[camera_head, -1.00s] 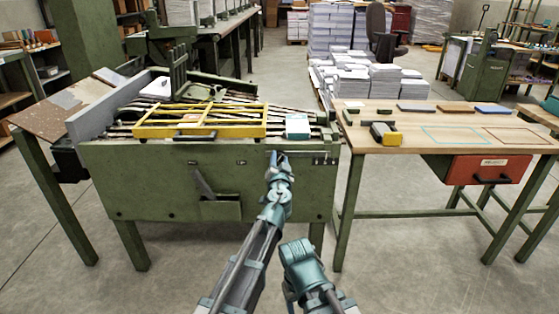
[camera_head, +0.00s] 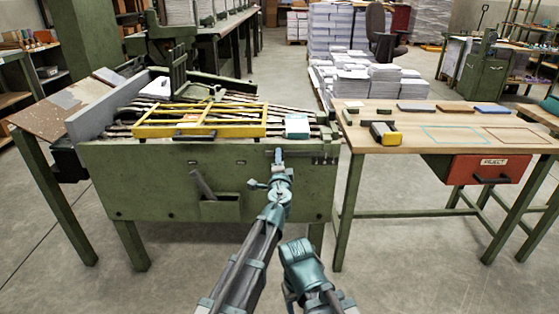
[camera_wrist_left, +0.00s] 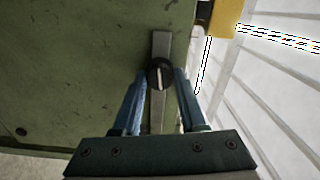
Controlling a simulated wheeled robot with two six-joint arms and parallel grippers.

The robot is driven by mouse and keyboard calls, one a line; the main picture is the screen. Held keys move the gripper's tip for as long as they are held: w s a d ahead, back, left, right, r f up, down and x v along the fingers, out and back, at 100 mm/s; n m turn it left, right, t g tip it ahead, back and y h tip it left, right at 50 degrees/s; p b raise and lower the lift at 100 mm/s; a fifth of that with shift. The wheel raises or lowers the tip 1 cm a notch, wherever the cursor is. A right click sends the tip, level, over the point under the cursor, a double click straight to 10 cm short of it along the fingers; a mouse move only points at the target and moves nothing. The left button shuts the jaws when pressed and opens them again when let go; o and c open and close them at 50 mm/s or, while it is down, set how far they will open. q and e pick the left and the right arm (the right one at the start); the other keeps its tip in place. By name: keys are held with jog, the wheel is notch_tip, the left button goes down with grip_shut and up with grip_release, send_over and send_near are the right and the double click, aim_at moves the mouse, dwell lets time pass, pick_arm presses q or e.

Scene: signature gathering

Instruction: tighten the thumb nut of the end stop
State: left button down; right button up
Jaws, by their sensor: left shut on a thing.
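The thumb nut (camera_wrist_left: 160,73) shows in the left wrist view as a round black knob with a pale line running nearly lengthwise across its face. It sits on a narrow grey metal bar (camera_wrist_left: 161,42), which looks like part of the end stop, against green metal. My left gripper (camera_wrist_left: 160,82) is shut on the nut, one blue finger on each side. In the head view my left gripper (camera_head: 278,156) is at the upper right of the green machine's front panel (camera_head: 130,180), and it hides the nut. My right arm shows at the bottom, but its fingertips do not.
A yellow frame (camera_head: 200,132) and a white-and-blue block (camera_head: 297,127) are on the machine top. To the right stands a wooden table (camera_head: 430,139) with a yellow-and-black tool (camera_head: 385,133) and a red drawer (camera_head: 487,168). Floor shows between machine and table.

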pick_arm(q)
jog(key=shift+m, duration=1)
jog(key=shift+c, duration=2.2)
grip_release()
